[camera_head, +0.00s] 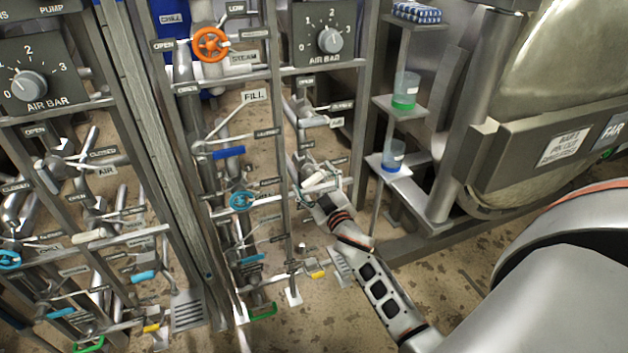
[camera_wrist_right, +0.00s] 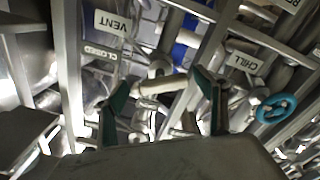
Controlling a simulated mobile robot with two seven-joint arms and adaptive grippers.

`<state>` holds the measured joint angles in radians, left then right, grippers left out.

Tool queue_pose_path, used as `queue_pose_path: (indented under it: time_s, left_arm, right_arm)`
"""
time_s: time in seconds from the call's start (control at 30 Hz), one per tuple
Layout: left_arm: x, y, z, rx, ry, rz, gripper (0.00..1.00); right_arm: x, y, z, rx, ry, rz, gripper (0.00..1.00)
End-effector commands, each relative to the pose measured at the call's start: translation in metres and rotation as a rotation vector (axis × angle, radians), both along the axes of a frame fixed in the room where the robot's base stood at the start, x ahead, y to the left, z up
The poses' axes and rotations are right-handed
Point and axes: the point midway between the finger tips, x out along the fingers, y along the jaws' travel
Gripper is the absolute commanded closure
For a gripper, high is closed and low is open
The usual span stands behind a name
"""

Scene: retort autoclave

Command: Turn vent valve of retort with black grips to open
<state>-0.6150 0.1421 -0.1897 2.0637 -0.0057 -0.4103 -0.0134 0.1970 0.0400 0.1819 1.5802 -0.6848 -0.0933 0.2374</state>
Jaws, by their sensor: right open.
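The vent valve shows a cream handle grip (camera_wrist_right: 162,85) in the right wrist view, near a VENT label (camera_wrist_right: 113,25) and a CLOSED label (camera_wrist_right: 100,52). My right gripper (camera_wrist_right: 163,97) is open, with one finger to each side of the cream grip. I cannot tell whether either finger touches it. In the head view my right gripper (camera_head: 318,184) is at the right side of the middle valve rack, and the cream grip there is partly hidden by it. No black grips are clear on the retort (camera_head: 570,85). My left gripper is out of view.
Pipes and posts surround the gripper closely. A blue handwheel (camera_wrist_right: 277,108) and a CHILL label (camera_wrist_right: 244,62) are to its right in the wrist view. In the head view, an orange handwheel (camera_head: 211,44) is higher up, and shelves with beakers (camera_head: 405,92) stand to the right.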

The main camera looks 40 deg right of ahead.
Motion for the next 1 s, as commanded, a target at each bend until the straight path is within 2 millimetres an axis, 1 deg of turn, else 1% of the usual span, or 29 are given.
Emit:
queue_pose_path:
  time_s: [0.07, 0.17, 0.27, 0.5, 0.6, 0.7, 0.8, 1.0]
  left_arm:
    - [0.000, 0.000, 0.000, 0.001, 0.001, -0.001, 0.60]
    - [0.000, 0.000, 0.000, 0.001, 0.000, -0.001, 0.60]
    - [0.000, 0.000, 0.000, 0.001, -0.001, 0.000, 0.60]
    - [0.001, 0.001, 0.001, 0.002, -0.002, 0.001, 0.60]
    - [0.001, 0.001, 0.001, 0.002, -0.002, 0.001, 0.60]
    - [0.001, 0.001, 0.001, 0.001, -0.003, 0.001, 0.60]
    - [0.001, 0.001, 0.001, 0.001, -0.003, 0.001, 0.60]
    - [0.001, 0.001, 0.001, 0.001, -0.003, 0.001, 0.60]
  right_arm:
    - [-0.003, 0.001, 0.000, 0.000, 0.000, 0.000, 0.28]
    - [-0.014, 0.003, -0.002, 0.001, 0.002, 0.000, 0.28]
    - [-0.030, 0.007, -0.001, 0.001, 0.002, 0.000, 0.28]
    - [-0.078, 0.019, -0.002, 0.003, 0.003, -0.001, 0.28]
    - [-0.094, 0.023, -0.001, 0.001, 0.002, 0.000, 0.28]
    - [-0.106, 0.026, -0.001, 0.002, 0.001, 0.000, 0.28]
    - [-0.113, 0.027, -0.001, 0.001, 0.001, 0.000, 0.28]
    - [-0.117, 0.028, 0.000, 0.000, 0.000, 0.000, 0.28]
